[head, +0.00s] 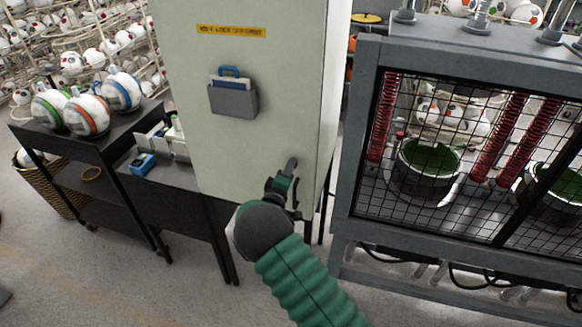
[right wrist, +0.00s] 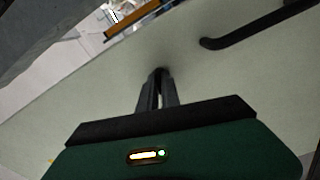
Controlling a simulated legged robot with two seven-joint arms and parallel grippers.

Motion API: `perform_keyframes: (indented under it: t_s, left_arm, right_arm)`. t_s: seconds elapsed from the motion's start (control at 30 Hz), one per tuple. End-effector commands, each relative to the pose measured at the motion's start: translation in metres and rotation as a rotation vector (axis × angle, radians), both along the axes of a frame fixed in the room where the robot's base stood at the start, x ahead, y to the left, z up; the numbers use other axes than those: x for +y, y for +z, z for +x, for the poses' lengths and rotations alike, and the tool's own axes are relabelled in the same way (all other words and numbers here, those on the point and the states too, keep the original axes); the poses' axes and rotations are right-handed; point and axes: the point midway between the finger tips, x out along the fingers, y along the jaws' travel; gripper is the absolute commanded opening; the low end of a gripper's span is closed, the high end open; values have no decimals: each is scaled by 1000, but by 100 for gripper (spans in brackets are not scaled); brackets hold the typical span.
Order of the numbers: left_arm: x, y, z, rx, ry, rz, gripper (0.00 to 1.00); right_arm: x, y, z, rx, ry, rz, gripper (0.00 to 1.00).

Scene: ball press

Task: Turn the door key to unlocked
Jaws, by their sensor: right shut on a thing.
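A pale green-grey cabinet door (head: 270,100) fills the middle of the head view, with a yellow label (head: 231,30) near its top. My right gripper (head: 282,186) is at the door's lower right, just below a dark lever handle (head: 291,165). In the right wrist view its fingers (right wrist: 160,76) are close together against the door face. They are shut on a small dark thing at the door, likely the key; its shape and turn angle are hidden. The handle also shows in the right wrist view (right wrist: 245,28), apart from the fingers. My left gripper is not in view.
A grey pocket (head: 233,102) with a blue-handled item hangs on the door. A caged press (head: 450,160) stands close on the right. A dark shelf rack (head: 85,145) with several balls stands at left. The floor in front is open.

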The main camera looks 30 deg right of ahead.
Motion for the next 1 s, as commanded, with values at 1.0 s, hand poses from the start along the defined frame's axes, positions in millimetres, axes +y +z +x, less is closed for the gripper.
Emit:
perform_keyframes:
  t_s: [1.0]
  left_arm:
    - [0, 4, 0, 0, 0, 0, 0]
  right_arm:
    - [5, -5, 3, 216, 12, -177, 0]
